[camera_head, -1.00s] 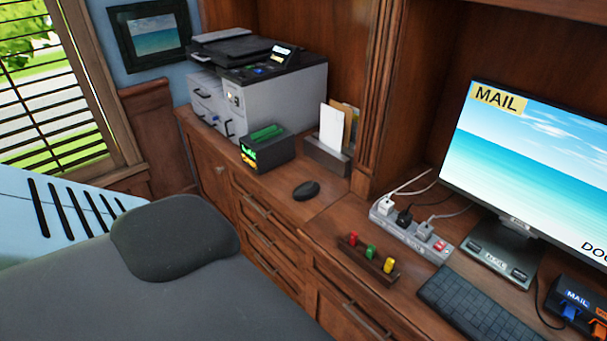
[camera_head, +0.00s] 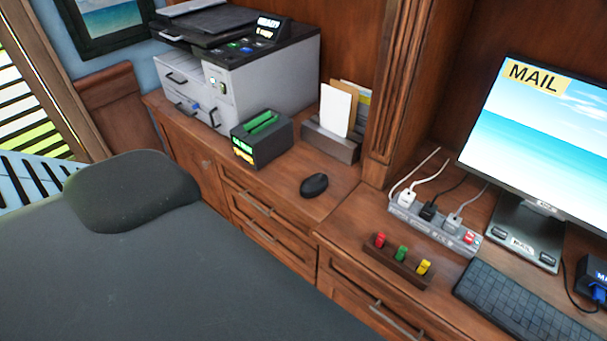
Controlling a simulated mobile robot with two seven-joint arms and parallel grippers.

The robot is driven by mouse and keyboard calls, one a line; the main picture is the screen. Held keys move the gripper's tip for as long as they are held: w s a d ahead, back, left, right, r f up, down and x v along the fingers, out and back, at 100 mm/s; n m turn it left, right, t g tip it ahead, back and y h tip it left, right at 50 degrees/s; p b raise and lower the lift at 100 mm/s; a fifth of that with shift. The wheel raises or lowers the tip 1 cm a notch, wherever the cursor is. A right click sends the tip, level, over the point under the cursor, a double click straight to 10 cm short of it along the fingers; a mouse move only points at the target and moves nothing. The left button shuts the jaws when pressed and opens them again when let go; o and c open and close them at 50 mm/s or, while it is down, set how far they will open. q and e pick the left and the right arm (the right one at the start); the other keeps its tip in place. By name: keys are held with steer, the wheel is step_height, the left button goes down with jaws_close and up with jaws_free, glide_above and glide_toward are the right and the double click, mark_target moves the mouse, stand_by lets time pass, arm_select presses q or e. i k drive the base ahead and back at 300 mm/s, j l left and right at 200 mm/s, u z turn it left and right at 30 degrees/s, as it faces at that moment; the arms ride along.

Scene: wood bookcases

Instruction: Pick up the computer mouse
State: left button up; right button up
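The computer mouse (camera_head: 314,185) is small, black and oval. It lies on the wooden counter, in front of the paper holder and to the right of a small black box with a green top. Nothing touches it or covers it. Neither of my grippers shows in the head view.
A grey printer (camera_head: 240,75) stands at the back left, with the small black box (camera_head: 262,138) before it. The paper holder (camera_head: 330,138), power strip (camera_head: 435,225), coloured-peg block (camera_head: 398,260), keyboard (camera_head: 515,305) and monitor (camera_head: 545,150) are also on the counter. A dark grey surface (camera_head: 150,270) fills the lower left.

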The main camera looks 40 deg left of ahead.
mark_target(314, 185)
steer(key=j, duration=0.7)
steer(key=i+j, duration=0.1)
steer(key=j, duration=0.6)
